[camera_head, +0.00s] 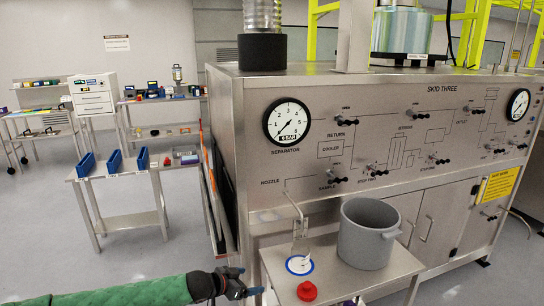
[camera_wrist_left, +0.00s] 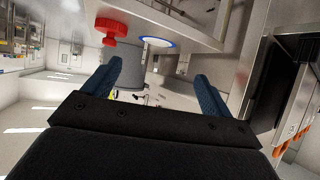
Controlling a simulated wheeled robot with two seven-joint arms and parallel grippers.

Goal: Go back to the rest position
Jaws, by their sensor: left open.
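My left gripper (camera_head: 246,281) comes in from the left at the bottom of the head view, its arm in a green sleeve. It is open and empty, just left of the small steel side table (camera_head: 335,279). In the left wrist view its two blue fingers (camera_wrist_left: 158,85) stand apart with nothing between them. A red cap or knob (camera_head: 307,291) lies on the side table near the gripper; it also shows in the left wrist view (camera_wrist_left: 118,29). My right gripper is not in view.
The steel skid panel (camera_head: 420,130) with gauges and valves stands behind. A cart with blue bins (camera_head: 115,161) stands at left; floor between is clear.

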